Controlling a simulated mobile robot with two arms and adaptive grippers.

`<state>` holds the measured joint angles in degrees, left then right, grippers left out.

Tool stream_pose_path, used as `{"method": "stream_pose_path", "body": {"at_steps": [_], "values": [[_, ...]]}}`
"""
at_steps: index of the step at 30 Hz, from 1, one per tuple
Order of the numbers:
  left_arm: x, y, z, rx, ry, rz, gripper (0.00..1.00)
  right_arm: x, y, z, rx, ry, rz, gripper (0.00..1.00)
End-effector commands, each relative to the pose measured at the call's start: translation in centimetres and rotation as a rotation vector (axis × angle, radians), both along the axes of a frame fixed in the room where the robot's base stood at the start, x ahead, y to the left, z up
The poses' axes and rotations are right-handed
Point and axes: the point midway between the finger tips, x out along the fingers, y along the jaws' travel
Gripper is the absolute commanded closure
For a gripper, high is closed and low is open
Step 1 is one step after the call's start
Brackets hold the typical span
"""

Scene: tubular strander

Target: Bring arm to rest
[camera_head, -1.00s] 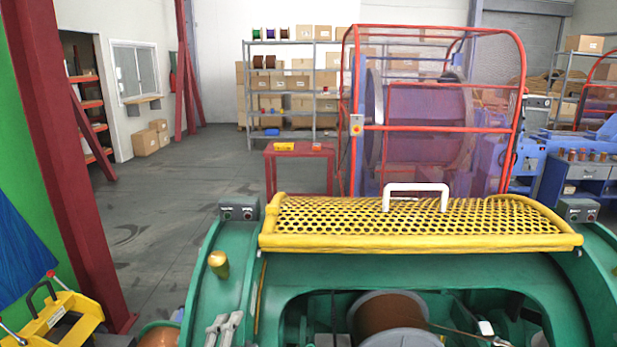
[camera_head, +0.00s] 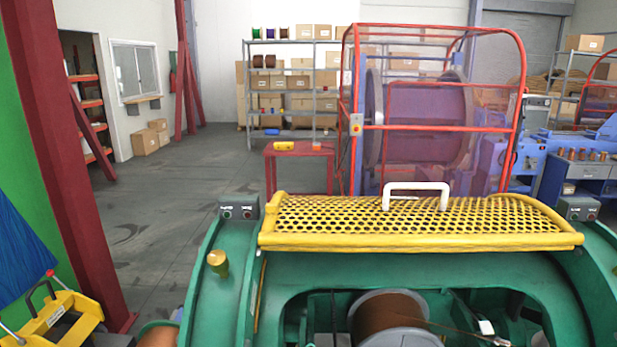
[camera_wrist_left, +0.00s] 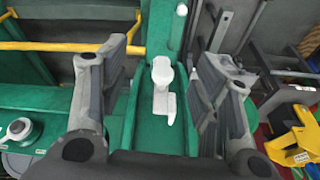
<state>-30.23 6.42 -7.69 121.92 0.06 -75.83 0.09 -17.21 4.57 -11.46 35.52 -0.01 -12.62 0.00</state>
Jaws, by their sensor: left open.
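My left gripper (camera_wrist_left: 163,62) shows in the left wrist view with its two grey fingers wide apart and nothing held between them. Beyond the fingers, a white lever-like part (camera_wrist_left: 162,72) stands on a green surface (camera_wrist_left: 150,128); the fingers appear apart from it. My left gripper is out of the head view, and my right gripper shows in neither view. The green machine (camera_head: 222,290) fills the bottom of the head view, with a yellow perforated guard (camera_head: 420,222) across its top and a copper-wound spool (camera_head: 378,312) in its opening.
A yellow carrier (camera_head: 62,318) stands at lower left by a dark red column (camera_head: 70,170); a yellow item also shows in the wrist view (camera_wrist_left: 300,140). Behind are a red table (camera_head: 300,152), a red mesh cage (camera_head: 430,128) and loaded shelving (camera_head: 290,90). Open floor (camera_head: 165,225) lies at left.

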Motion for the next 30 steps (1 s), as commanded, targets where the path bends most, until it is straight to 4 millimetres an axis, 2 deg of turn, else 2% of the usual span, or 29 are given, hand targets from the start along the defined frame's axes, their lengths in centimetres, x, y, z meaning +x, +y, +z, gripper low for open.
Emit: {"method": "stream_pose_path", "body": {"at_steps": [1, 8, 14, 18, 24, 30], "values": [[-0.1, 0.0, -2.2, 0.002, 0.014, -0.002, 0.42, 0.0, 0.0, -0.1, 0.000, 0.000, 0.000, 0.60], [-1.6, 0.1, -12.1, 0.005, 0.052, -0.010, 0.42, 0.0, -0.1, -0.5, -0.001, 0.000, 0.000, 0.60], [-4.9, 0.5, -20.0, 0.009, 0.088, -0.018, 0.42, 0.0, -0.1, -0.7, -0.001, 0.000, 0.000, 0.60], [-8.2, 1.0, -24.8, 0.012, 0.113, -0.024, 0.42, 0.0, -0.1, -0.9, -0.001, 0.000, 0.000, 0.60], [-13.8, 2.0, -30.1, 0.017, 0.146, -0.031, 0.42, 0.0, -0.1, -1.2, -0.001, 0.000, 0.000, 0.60], [-18.3, 2.9, -32.8, 0.022, 0.169, -0.038, 0.42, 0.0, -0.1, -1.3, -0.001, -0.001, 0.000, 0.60]]}}
